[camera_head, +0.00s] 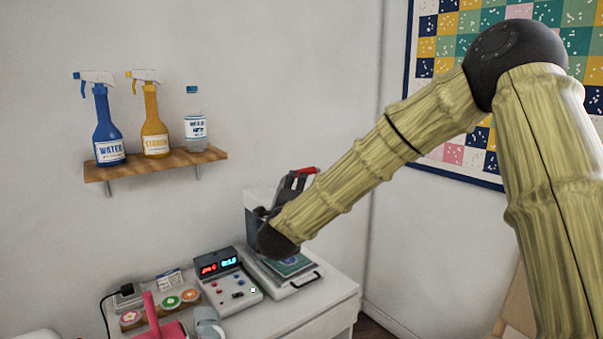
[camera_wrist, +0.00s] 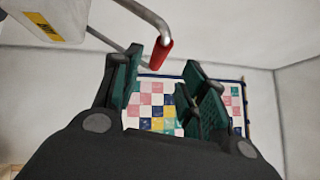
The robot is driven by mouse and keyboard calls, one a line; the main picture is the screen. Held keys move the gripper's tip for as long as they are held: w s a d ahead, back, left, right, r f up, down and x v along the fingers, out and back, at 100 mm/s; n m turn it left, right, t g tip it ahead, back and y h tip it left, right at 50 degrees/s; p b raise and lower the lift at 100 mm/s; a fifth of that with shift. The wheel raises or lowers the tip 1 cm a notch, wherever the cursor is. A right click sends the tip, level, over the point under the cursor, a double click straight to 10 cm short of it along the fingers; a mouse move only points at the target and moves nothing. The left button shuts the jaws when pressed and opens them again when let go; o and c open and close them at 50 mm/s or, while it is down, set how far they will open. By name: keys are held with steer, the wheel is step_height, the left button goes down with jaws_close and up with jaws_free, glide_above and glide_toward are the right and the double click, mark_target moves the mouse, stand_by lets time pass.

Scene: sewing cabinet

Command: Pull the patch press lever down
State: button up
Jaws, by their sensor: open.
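The patch press (camera_head: 262,212) stands on the white cabinet, partly hidden behind my arm. Its lever is a bent metal rod (camera_wrist: 135,8) with a red grip (camera_wrist: 161,55), which also shows raised above the press in the head view (camera_head: 307,170). My gripper (camera_wrist: 174,78) is open, with dark green fingers. In the head view my gripper (camera_head: 291,184) is up beside the lever, mostly behind my wrist.
A control box (camera_head: 232,285) with lit displays stands left of the press. A green patch (camera_head: 290,264) lies on the press base. Spools, a mug (camera_head: 209,329) and a pink object (camera_head: 165,330) sit farther left. A wooden shelf (camera_head: 170,167) holds bottles above. A quilt (camera_head: 440,160) hangs behind my arm.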

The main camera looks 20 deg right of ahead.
mark_target(301, 171)
steer(key=p+x, duration=0.2)
steer(key=x, duration=0.7)
steer(key=shift+w+p, duration=0.1)
steer(key=shift+p, duration=0.2)
jaws_close()
